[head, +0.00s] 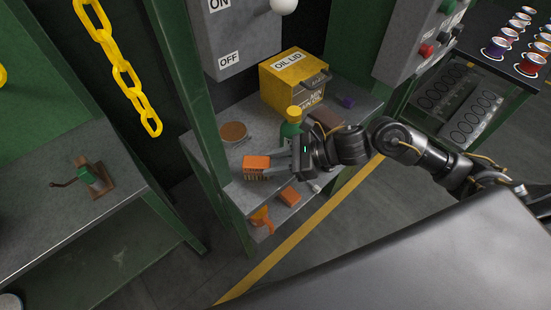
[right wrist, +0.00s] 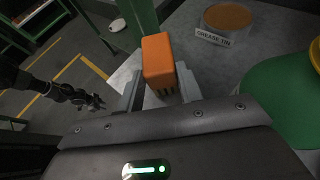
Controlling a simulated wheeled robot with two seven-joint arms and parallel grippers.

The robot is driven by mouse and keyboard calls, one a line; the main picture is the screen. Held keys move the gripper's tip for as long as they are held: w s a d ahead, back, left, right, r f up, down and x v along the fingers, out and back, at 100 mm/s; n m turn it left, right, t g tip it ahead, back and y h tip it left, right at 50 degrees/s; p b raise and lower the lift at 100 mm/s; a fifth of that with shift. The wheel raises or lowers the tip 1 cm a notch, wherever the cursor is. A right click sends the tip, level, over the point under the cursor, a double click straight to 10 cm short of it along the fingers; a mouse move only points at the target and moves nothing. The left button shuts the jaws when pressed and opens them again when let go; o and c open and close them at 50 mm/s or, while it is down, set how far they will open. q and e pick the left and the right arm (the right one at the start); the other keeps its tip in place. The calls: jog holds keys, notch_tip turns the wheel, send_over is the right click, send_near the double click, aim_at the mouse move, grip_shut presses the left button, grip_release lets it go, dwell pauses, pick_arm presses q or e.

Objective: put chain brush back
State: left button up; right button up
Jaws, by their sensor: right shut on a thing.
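The chain brush is an orange block (head: 257,162) with dark bristles beneath. My right gripper (head: 270,164) is shut on it near the front left corner of the grey shelf (head: 222,160). The brush also shows between the two fingers in the right wrist view (right wrist: 158,60). I cannot tell whether the bristles touch the shelf. My left arm shows at the left of the right wrist view, with its gripper (right wrist: 92,102) small and dark, away from the shelf. It is outside the head view.
The shelf holds a grease tin (head: 234,131), a green bottle with a yellow cap (head: 294,114) and a yellow oil box (head: 293,80). A green post (head: 196,85) stands left of the brush. Orange items (head: 262,219) lie below. A yellow chain (head: 121,73) hangs left.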

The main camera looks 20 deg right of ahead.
jog(key=shift+f+b, duration=0.2)
jog(key=shift+b, duration=0.15)
jog(key=o, duration=0.9)
jog(key=shift+r, duration=0.1)
jog(key=shift+r+p, duration=0.1)
jog(key=shift+p, duration=0.2)
jog(key=shift+b+v, duration=1.75)
jog(key=shift+v, duration=4.25)
jog(key=shift+w, duration=0.1)
jog(key=shift+d, duration=0.1)
